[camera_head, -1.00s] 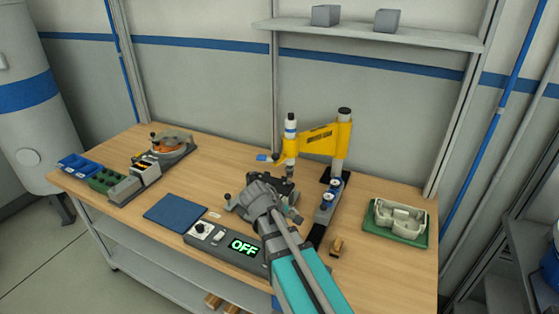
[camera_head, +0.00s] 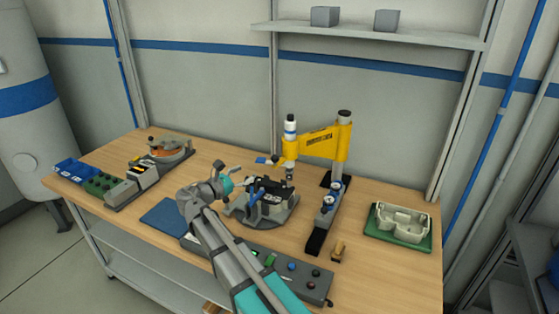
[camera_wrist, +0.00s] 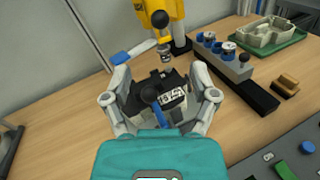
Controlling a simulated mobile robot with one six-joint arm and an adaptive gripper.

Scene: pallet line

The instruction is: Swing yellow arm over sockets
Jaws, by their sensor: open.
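The yellow arm (camera_head: 318,143) reaches left from an upright post at the back of the bench. Its tool head (camera_head: 290,145) carries a blue handle (camera_head: 263,160), which also shows in the wrist view (camera_wrist: 133,52). A dark fixture (camera_head: 275,187) on a round grey base stands beneath and in front of the head. In the wrist view the black block (camera_wrist: 158,95), with a white label and a blue lever (camera_wrist: 158,113), lies between my open fingers. My gripper (camera_wrist: 160,72) appears empty; contact with the block cannot be told. I cannot make out the sockets for certain.
A rail with blue-and-white cylinders (camera_head: 326,215) runs right of the fixture. A green tray with a pale casting (camera_head: 400,222) is at the right. A control panel (camera_head: 305,280) is partly behind my arm. A blue mat (camera_head: 160,213) lies left.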

